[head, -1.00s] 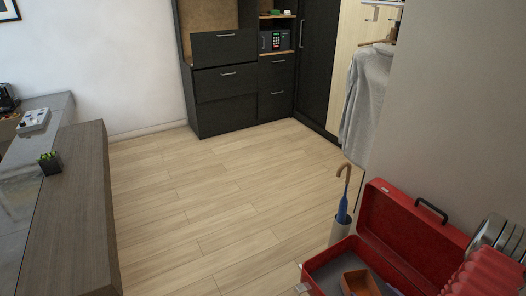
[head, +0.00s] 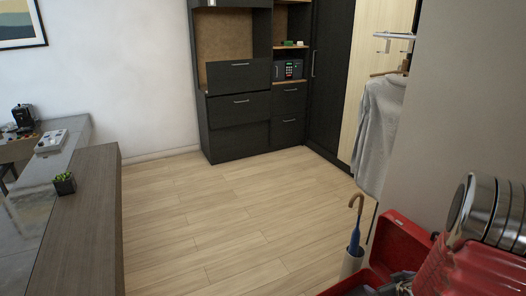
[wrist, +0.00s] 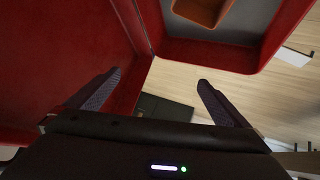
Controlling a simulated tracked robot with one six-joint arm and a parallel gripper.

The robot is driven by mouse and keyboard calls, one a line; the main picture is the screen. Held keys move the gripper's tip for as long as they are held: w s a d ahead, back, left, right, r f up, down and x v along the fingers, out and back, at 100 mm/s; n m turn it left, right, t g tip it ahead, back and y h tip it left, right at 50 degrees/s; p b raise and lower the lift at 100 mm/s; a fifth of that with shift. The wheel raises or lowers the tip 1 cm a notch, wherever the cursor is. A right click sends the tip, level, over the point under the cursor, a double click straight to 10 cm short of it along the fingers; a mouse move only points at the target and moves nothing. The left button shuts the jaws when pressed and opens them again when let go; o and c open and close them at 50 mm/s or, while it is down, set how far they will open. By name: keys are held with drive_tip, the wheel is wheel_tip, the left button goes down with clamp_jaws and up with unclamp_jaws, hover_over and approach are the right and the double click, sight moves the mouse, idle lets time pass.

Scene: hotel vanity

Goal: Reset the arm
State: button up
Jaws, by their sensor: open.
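My gripper (wrist: 155,88) is open in the wrist view, its two dark fingers spread with nothing between them. It is close to a red case (wrist: 172,48), whose walls fill the upper part and left of that view. In the head view the red case (head: 398,240) stands open at the bottom right, partly hidden by my red and silver arm. A small brown tray (wrist: 208,10) lies inside the case in the wrist view. I cannot tell whether the gripper touches the case.
An umbrella stand (head: 352,263) with a blue umbrella is beside the case. A grey shirt (head: 380,135) hangs behind it. A dark cabinet (head: 238,135) with a safe (head: 288,69) stands at the back. A counter (head: 85,215) with a small plant (head: 64,183) runs along the left. The middle floor is clear.

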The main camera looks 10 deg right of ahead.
drive_tip(key=a+r+m+g, duration=0.1)
drive_tip(key=a+r, duration=0.6)
drive_tip(key=r, duration=0.3)
drive_tip(key=a+r, duration=0.8)
drive_tip(key=r, duration=0.2)
drive_tip(key=s+a+r+g+y, duration=0.1)
drive_tip(key=s+a+r, duration=0.4)
drive_tip(key=s+a, duration=0.4)
drive_tip(key=s+a+r+g+y, duration=0.1)
drive_tip(key=s+a+r, duration=0.4)
drive_tip(key=s+a, duration=0.4)
drive_tip(key=shift+s+a+y, duration=0.4)
drive_tip(key=shift+a, duration=0.8)
drive_tip(key=shift+c, duration=0.4)
